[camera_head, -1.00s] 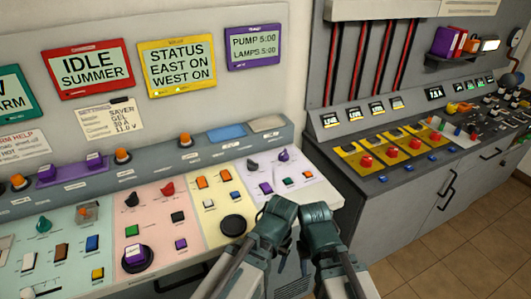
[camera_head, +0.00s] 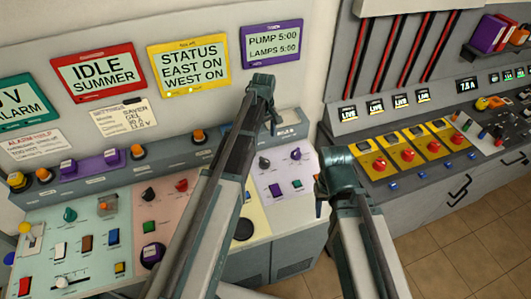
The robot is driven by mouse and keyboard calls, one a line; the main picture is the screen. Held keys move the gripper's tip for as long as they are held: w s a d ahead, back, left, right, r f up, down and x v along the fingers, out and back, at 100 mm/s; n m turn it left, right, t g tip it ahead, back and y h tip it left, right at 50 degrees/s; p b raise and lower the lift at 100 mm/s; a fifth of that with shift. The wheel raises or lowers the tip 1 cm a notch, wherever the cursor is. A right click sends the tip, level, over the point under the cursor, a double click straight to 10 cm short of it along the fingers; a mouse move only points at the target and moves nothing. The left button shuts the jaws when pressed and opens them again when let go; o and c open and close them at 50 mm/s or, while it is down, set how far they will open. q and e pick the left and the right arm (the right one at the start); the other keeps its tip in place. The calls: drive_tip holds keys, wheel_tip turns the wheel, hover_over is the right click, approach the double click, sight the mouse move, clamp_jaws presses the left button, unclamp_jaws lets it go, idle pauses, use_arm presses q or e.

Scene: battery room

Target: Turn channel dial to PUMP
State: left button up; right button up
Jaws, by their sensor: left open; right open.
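The lilac panel section (camera_head: 275,203) lies at the right end of the control desk. It bears a dark knob (camera_head: 264,162) and a purple knob (camera_head: 295,153); their labels are too small to read, so I cannot tell which is the channel dial or where it points. The purple display (camera_head: 272,42) above reads PUMP 5:00 and LAMPS 5:00. My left gripper (camera_head: 268,108) is open and empty, raised in front of the back wall below that display. My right gripper (camera_head: 328,188) is open and empty at the right edge of the lilac section. My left arm hides part of the desk.
Green, pink and yellow sections (camera_head: 254,208) with several buttons and knobs lie to the left. A ledge with orange lamps (camera_head: 198,136) runs behind. A second console with red buttons on yellow plates (camera_head: 407,155) stands at the right. Tiled floor (camera_head: 450,255) is free in front.

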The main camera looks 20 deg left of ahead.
sight(264, 160)
use_arm(q)
wheel_tip(264, 160, down, 14)
drive_tip(key=b, duration=1.3)
drive_tip(key=shift+s+b, duration=0.1)
drive_tip(key=shift+b, duration=0.3)
drive_tip(key=shift+r, duration=0.1)
drive_tip(key=c, duration=1.4)
